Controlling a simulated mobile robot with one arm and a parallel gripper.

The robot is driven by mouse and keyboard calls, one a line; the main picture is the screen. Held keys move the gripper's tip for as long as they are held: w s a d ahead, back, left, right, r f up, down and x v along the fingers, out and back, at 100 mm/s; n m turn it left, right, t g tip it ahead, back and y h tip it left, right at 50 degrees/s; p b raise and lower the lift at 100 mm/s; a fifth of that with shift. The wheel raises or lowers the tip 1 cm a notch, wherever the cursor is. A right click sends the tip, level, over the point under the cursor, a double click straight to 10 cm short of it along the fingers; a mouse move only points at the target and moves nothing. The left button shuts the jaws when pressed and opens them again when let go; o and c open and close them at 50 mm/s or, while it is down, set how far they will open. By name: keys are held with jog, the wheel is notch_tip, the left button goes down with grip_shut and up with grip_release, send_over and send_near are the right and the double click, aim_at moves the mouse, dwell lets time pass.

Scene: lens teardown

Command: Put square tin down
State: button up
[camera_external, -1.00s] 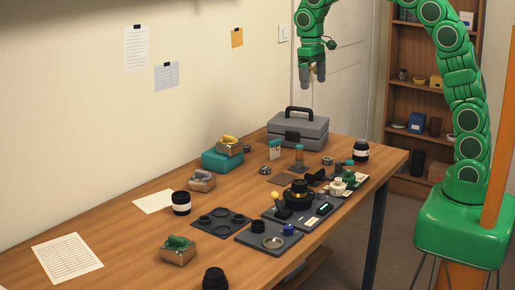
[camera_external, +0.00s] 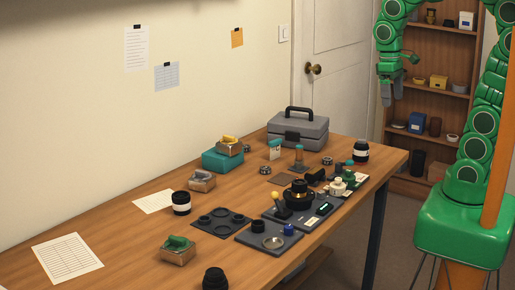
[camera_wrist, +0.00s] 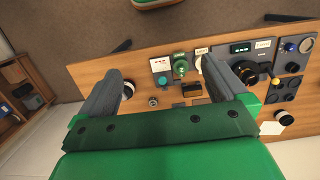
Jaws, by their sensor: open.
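Three small square tins show in the external view, and I cannot tell which one the task means. One tin (camera_external: 229,149) with a yellow thing in it sits on top of a teal box (camera_external: 221,161). A second tin (camera_external: 201,183) with a grey thing in it stands on the table in front of that box. A third tin (camera_external: 178,256) with a green thing in it stands nearer the front left. My gripper (camera_external: 387,98) is open and empty, high up at the right, well apart from all three tins. In the wrist view its fingers (camera_wrist: 162,70) are spread.
A grey toolbox (camera_external: 298,133) stands at the back of the table (camera_external: 120,232). Dark trays (camera_external: 269,250) with lens parts lie along the front side. Black-and-white jars (camera_external: 181,204) stand upright. A bookshelf (camera_external: 432,130) is at the right. The table's left part is mostly clear around paper.

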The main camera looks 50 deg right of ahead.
jog(key=s+f, duration=0.4)
jog(key=s, duration=0.8)
jog(key=shift+d, duration=0.35)
jog(key=shift+w+a, duration=0.1)
jog(key=shift+w, duration=0.05)
